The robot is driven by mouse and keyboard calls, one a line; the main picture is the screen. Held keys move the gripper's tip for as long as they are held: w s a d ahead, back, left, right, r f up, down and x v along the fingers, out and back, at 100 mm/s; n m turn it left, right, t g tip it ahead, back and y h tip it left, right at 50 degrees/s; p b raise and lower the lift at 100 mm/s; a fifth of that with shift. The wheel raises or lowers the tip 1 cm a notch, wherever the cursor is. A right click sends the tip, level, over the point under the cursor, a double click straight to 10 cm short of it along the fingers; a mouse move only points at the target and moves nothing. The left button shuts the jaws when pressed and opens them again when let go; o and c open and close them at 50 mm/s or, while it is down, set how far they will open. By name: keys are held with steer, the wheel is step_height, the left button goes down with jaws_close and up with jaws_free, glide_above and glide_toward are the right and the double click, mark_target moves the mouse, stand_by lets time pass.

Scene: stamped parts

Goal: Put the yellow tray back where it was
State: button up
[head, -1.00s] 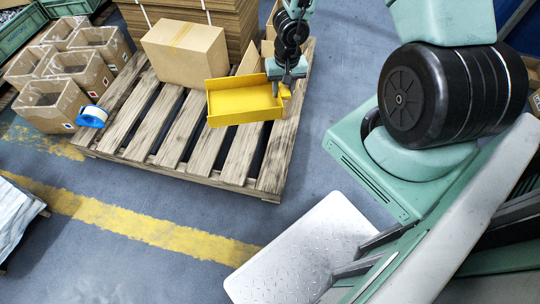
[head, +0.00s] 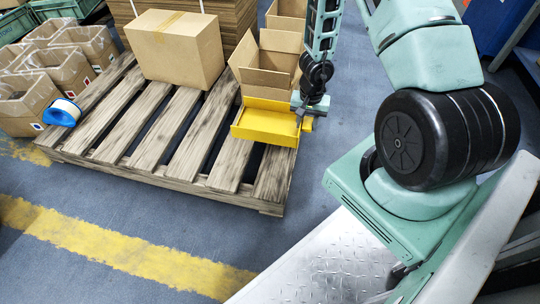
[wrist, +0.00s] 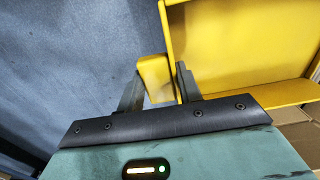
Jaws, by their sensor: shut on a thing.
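The yellow tray (head: 264,125) is in the head view at the right part of the pallet, just in front of an open cardboard box. My gripper (head: 306,113) is at the tray's right end. In the wrist view, my gripper (wrist: 158,88) is shut on a yellow tab at the side of the tray (wrist: 245,45), one finger on each side of it. The tray's inside looks empty in what shows. I cannot tell whether the tray's underside touches the pallet or hangs above it.
The wooden pallet (head: 163,130) bears a closed carton (head: 175,50), the open cardboard box (head: 265,72) and stacked cardboard (head: 222,12). Blue-and-white tape (head: 62,113) and several open cartons (head: 25,105) are at the left. Floor in front of the pallet is clear.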

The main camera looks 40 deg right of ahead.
step_height(320, 180, down, 11)
steer(key=b, duration=0.9)
steer(key=shift+d, duration=0.15)
steer(key=shift+r, duration=0.1)
steer(key=shift+b, duration=0.35)
steer(key=o, duration=1.2)
step_height(320, 180, up, 12)
steer(key=p, duration=1.1)
steer(key=shift+s+p, duration=0.1)
steer(key=shift+p, duration=0.2)
steer(key=shift+r, duration=0.1)
